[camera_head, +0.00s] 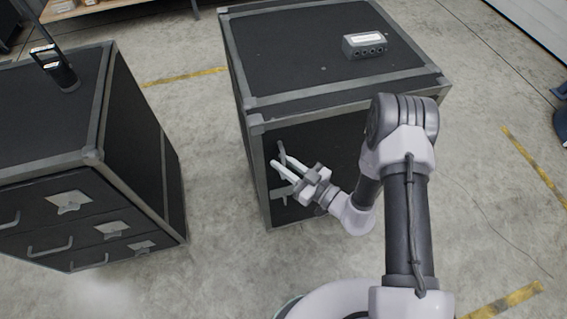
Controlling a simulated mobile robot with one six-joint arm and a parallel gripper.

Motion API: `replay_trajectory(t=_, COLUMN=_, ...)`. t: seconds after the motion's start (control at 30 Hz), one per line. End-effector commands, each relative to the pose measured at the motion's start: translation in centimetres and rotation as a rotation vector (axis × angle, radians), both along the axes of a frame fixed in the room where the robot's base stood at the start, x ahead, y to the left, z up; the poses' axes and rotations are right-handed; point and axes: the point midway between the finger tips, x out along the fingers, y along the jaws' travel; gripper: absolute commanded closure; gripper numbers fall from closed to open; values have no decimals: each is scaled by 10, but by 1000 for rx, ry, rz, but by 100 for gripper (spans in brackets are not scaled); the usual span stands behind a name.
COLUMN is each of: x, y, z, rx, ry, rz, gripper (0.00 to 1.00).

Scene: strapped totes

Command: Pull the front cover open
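The black case with a grey metal frame (252,101) stands in the middle of the camera view. Its dark front cover (322,142) faces me and looks closed. A grey handle (281,148) is on the left part of the cover, partly hidden by my fingers. My gripper (278,160) is at this handle, with its two pale fingers pointing up and left. The fingers are a little apart. I cannot tell whether they grip the handle or only lie around it. My arm hides the right part of the cover.
A small grey box with round sockets (364,46) sits on top of the case. A drawer cabinet (88,165) with a dark device (58,68) on it stands at left. Concrete floor lies between them, with free floor at right.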

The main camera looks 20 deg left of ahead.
Motion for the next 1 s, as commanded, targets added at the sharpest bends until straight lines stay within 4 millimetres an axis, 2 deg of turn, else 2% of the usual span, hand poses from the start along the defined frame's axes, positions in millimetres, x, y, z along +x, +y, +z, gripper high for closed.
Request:
replay_trajectory(t=0.07, x=0, y=0, z=0, rx=0, ry=0, rz=0, gripper=80)
replay_trajectory(t=0.17, x=0, y=0, z=0, rx=0, ry=0, rz=0, gripper=99)
replay_trajectory(t=0.2, x=0, y=0, z=0, rx=0, ry=0, rz=0, gripper=100)
replay_trajectory(t=1.0, x=0, y=0, z=0, rx=-1, ry=0, rz=1, gripper=100)
